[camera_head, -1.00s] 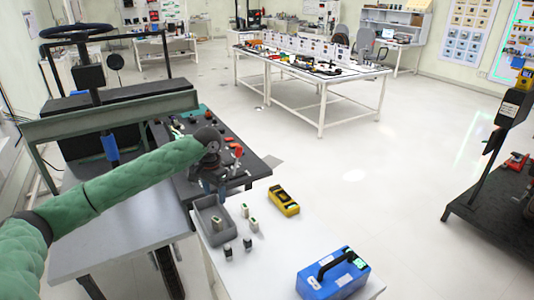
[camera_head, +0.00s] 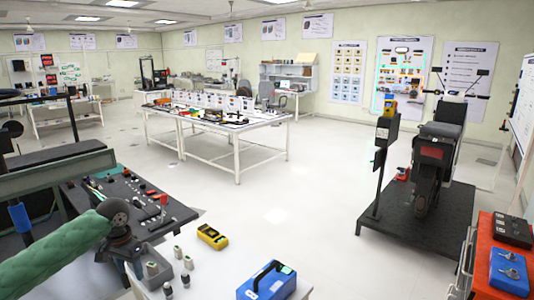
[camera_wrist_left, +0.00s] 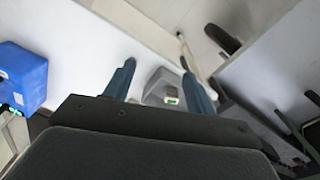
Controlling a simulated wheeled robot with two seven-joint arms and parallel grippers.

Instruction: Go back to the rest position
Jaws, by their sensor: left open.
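My left gripper (camera_head: 128,256) is at the end of the green-sleeved arm, low at the left of the head view, close by the grey bin (camera_head: 143,290) on the white table. In the left wrist view my left gripper (camera_wrist_left: 158,62) has its two blue-grey fingers wide apart. Nothing is held between them. A grey bin (camera_wrist_left: 158,82) with a small green-marked item shows beyond the gap, on the white surface. My right gripper is in neither view.
A yellow meter (camera_head: 212,236), small cylinders (camera_head: 178,254) and a blue case (camera_head: 266,282) stand near the gripper. A dark tool board (camera_head: 135,195) lies behind it. A white workbench (camera_head: 236,145) and a motorcycle platform (camera_head: 425,225) stand beyond open floor.

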